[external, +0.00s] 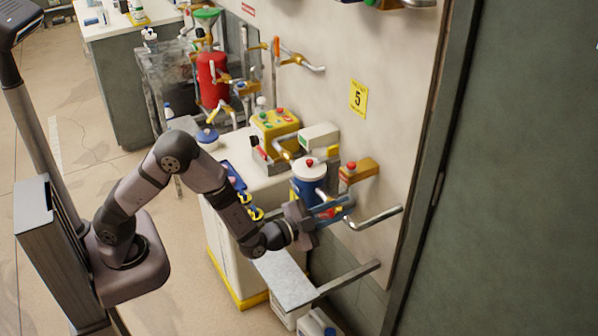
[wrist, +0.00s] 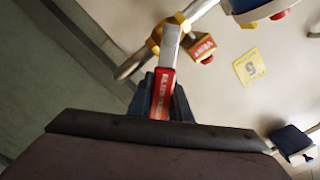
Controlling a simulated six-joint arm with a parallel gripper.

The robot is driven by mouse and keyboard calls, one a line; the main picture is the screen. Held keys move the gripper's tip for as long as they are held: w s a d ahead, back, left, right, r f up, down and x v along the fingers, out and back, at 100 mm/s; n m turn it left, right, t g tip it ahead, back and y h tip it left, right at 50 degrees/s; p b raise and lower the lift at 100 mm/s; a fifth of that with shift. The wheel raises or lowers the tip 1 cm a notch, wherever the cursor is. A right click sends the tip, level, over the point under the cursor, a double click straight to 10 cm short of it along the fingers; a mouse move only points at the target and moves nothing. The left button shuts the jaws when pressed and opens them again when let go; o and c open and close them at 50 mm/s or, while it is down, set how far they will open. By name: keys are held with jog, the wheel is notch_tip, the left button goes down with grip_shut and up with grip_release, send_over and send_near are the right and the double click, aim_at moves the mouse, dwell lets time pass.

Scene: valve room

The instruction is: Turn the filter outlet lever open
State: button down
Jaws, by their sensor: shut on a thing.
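The filter outlet lever (wrist: 162,92) is a pale metal bar with a red lettered sleeve. In the wrist view it runs from a brass valve body (wrist: 172,32) down between the fingers. My gripper (wrist: 163,98) is shut on the red sleeve, with one dark finger on each side. In the external view my gripper (external: 328,207) is at the wall piping, in front of the blue filter housing with its white lid (external: 309,169). There the lever is mostly hidden by the fingers, with only a bit of red showing. The sleeve's lettering is too small to read surely.
A bare pipe (external: 374,218) runs right from the valve. A brass block with a red knob (external: 357,170) is just above my gripper. A grey shelf (external: 283,276) and a rail (external: 348,278) lie below. The yellow "5" sign (external: 358,99) is on the wall.

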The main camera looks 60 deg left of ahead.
jog(key=shift+d+f+m, duration=0.2)
jog(key=shift+m, duration=0.3)
jog(key=c, duration=1.6)
grip_release()
jog(key=shift+s+f, duration=0.1)
